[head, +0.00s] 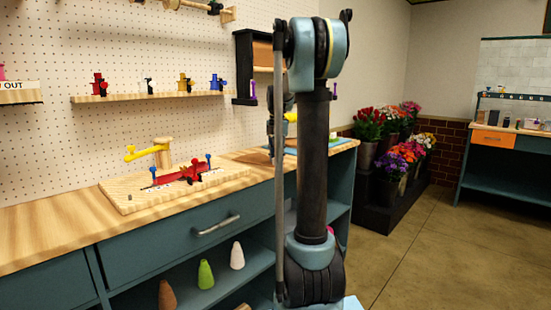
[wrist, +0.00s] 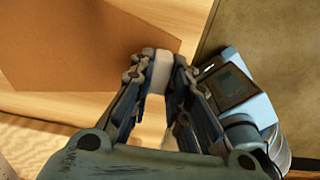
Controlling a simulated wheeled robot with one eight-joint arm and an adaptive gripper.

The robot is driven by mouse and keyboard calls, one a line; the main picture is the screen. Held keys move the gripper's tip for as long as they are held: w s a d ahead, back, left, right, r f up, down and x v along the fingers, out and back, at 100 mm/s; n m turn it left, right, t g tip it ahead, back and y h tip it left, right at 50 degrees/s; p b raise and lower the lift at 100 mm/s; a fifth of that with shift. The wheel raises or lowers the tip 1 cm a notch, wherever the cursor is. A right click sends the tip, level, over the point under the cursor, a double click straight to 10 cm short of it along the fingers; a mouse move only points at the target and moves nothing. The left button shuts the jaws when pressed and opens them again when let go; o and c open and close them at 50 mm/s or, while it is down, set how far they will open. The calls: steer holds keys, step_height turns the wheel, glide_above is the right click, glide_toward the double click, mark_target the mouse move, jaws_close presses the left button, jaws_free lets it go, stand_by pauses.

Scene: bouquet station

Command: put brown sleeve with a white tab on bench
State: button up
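In the wrist view, the brown sleeve (wrist: 75,45) is a large flat brown sheet at the upper left, over pale wood. Its white tab (wrist: 161,72) is at the sheet's lower right, between my gripper's fingertips (wrist: 160,62). The fingers are closed against the tab's two sides. Whether the sheet rests on the wood or hangs just above it cannot be told. The bench (head: 50,228) has a wooden top and teal drawers in the head view. My arm hides its right part there, and the gripper and sleeve are not clearly seen.
A wooden board (head: 128,200) with red, blue and yellow clamps stands on the bench. A wall shelf (head: 150,97) holds several coloured clamps. Cones, including a green cone (head: 205,274), stand below. Flowers (head: 388,150) stand at right. The bench's left top is clear.

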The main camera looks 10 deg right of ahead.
steer(key=o, duration=0.4)
step_height(320, 180, up, 12)
steer(key=shift+r, duration=0.1)
stand_by(0.5)
steer(key=s+a+f+m, duration=0.1)
steer(key=s+f+m, duration=0.7)
steer(key=s, duration=0.5)
steer(key=s+a+f+m+t, duration=0.1)
steer(key=s+f+m, duration=0.7)
steer(key=s+f, duration=0.4)
steer(key=s+a+f+m+t, duration=0.1)
steer(key=s+f+m, duration=0.8)
steer(key=s, duration=0.5)
steer(key=shift+s+a+f, duration=0.1)
steer(key=shift+f, duration=0.35)
steer(key=shift+s+a+f, duration=0.1)
steer(key=shift+f, duration=0.3)
